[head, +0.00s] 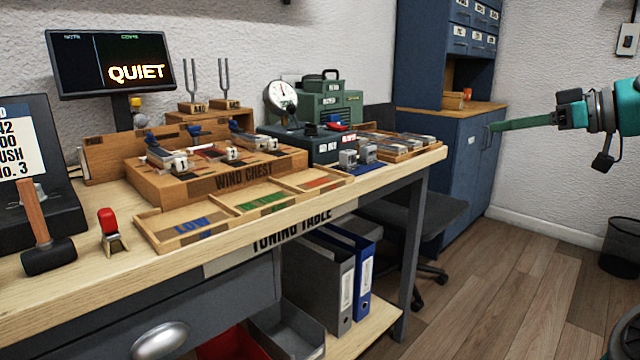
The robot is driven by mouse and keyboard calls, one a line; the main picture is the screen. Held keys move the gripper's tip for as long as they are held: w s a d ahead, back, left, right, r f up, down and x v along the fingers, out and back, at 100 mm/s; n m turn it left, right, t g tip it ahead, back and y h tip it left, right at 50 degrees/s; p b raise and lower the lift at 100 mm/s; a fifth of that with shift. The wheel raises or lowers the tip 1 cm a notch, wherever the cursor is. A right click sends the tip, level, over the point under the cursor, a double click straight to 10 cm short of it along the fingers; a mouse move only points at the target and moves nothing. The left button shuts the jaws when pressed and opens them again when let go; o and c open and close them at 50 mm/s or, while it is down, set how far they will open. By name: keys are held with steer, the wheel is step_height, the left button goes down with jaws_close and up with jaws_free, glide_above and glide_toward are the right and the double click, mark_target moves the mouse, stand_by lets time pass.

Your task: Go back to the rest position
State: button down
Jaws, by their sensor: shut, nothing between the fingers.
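My gripper (497,127) is at the upper right in the head view, held out level in the air to the right of the table. Its long green fingers point left, are together and hold nothing. It appears in front of the blue cabinet (466,165) and touches nothing that I can see. The tuning table (330,206) stands to the left, apart from the gripper. On it is the wooden wind chest (215,178) with several numbered metal pieces on top.
A sorting tray (240,214) with LOW and other coloured labels lies at the table's front. A mallet (42,230), a red-topped tool (110,230) and a monitor reading QUIET (108,66) are at the left. A chair (425,215) stands behind the table. The floor at right is mostly clear.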

steer(key=s+a+f+m+g+h, duration=0.2)
steer(key=s+a+f+g, duration=0.3)
steer(key=a+f, duration=0.55)
steer(key=s+a+f+m+g+h, duration=0.1)
steer(key=s+a+f+m+g, duration=0.15)
steer(key=s+a+f, duration=0.8)
steer(key=s+d+f+m+g+h, duration=0.1)
steer(key=s+f+h, duration=0.3)
steer(key=s+f, duration=0.5)
steer(key=s+d+f+m+g+h+p, duration=0.1)
steer(key=s+d+f+m+g+h, duration=0.1)
steer(key=s+f, duration=0.7)
steer(key=s+m+g+h, duration=0.1)
steer(key=s, duration=0.3)
steer(key=shift+f+h, duration=0.3)
steer(key=shift+h, duration=0.1)
